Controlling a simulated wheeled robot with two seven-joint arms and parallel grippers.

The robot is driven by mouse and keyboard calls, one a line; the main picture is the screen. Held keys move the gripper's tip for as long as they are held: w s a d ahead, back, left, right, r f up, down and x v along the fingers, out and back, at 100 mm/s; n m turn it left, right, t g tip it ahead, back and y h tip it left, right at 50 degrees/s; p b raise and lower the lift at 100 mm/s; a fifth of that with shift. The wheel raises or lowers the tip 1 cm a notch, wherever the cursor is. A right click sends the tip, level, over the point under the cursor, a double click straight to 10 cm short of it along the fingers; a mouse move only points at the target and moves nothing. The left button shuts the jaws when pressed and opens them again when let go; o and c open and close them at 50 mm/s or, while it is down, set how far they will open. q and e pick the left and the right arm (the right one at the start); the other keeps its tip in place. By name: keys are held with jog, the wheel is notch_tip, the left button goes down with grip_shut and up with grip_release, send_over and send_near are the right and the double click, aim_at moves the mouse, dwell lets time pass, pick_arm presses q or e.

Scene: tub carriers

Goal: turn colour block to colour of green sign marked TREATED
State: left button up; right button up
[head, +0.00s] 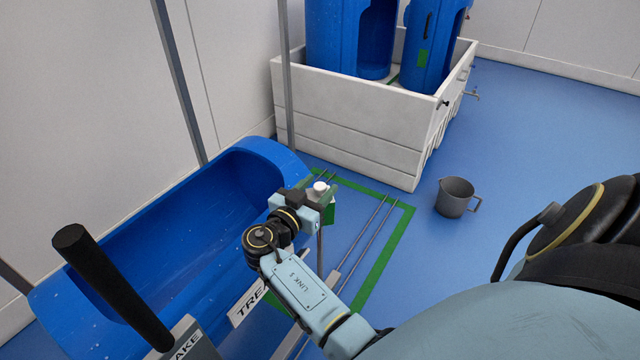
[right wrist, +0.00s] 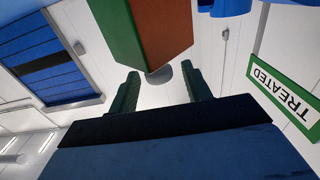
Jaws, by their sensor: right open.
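The colour block (right wrist: 150,30) shows close up in the right wrist view, with one green face and one orange-brown face meeting at an edge. In the head view a green face of it (head: 330,214) shows just beside my right gripper (head: 320,186), near the top of a thin post. My right gripper is open, its two dark green fingers pointing toward the block; I cannot tell whether they touch it. The green-bordered sign marked TREATED (right wrist: 285,95) is at the right of the wrist view. My left gripper is not in view.
A white crate (head: 350,110) holding blue tubs stands at the back. A grey jug (head: 455,197) stands on open blue floor at the right.

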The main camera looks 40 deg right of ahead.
jog(key=shift+w+d, duration=0.2)
jog(key=shift+d, duration=0.4)
